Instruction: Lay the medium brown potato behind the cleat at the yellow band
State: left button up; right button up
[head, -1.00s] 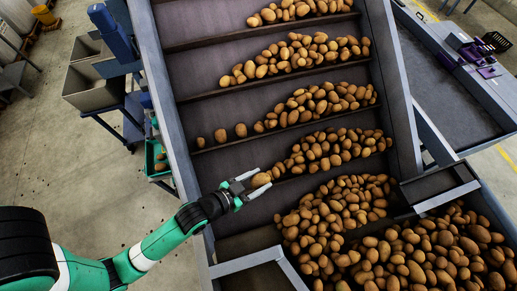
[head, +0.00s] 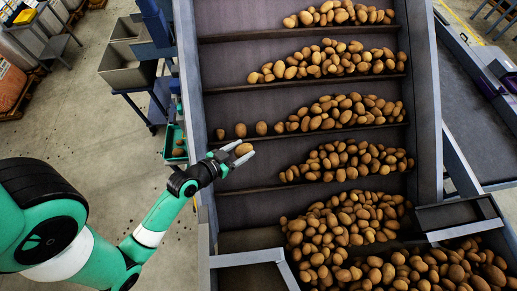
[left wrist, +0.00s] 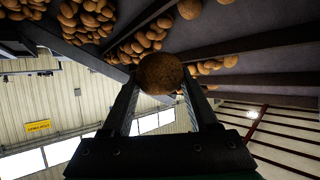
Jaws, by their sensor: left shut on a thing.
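My left gripper (head: 238,154) is shut on a brown potato (head: 243,149), which it holds over the left part of the dark belt. In the left wrist view the same potato (left wrist: 160,73) sits between the two fingertips (left wrist: 158,88). Dark cleats cross the belt; one cleat (head: 225,141) lies just beyond the gripper and another (head: 250,189) lies nearer. Three single potatoes, one of them the middle one (head: 240,130), lie in a row along the farther cleat. I cannot make out a yellow band on the belt. My right gripper is not in view.
Heaps of potatoes (head: 345,160) lie against the cleats, mostly to the right. Grey side rails (head: 188,90) edge the belt. A green crate (head: 167,157) with potatoes stands left of the belt. Bare belt (head: 240,207) lies nearer than the gripper.

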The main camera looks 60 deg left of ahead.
pick_arm(q)
jog(key=shift+s+a, duration=0.25)
jog(key=shift+a, duration=0.15)
notch_tip(320, 180, down, 22)
jog(key=b, duration=2)
jog(key=o, duration=1.5)
jog(key=shift+r, duration=0.1)
